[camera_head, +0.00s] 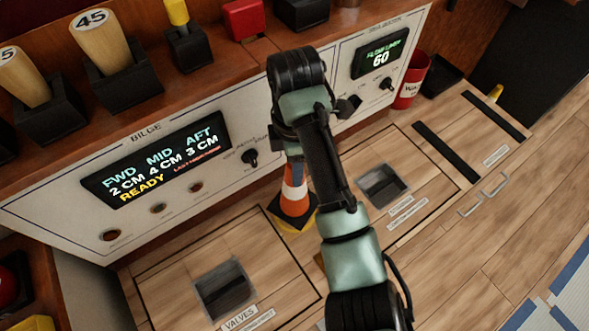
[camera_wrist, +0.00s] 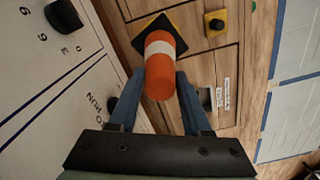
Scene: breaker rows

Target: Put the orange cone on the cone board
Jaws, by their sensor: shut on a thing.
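The orange cone (camera_head: 295,198) has a white band and a square black base. It stands near the foot of the panel in the head view, partly hidden by my arm. In the wrist view the cone (camera_wrist: 160,67) lies between the two blue fingers of my gripper (camera_wrist: 160,84), which is shut on its upper part. I cannot tell whether its base touches the wooden surface. I cannot pick out the cone board for sure.
A white panel with a BILGE display (camera_head: 157,160) rises behind the cone. Recessed hatches (camera_head: 225,290) (camera_head: 383,187) lie to either side. A red cup (camera_head: 411,82) stands at the right. A yellow block with a black knob (camera_wrist: 215,23) is near the cone.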

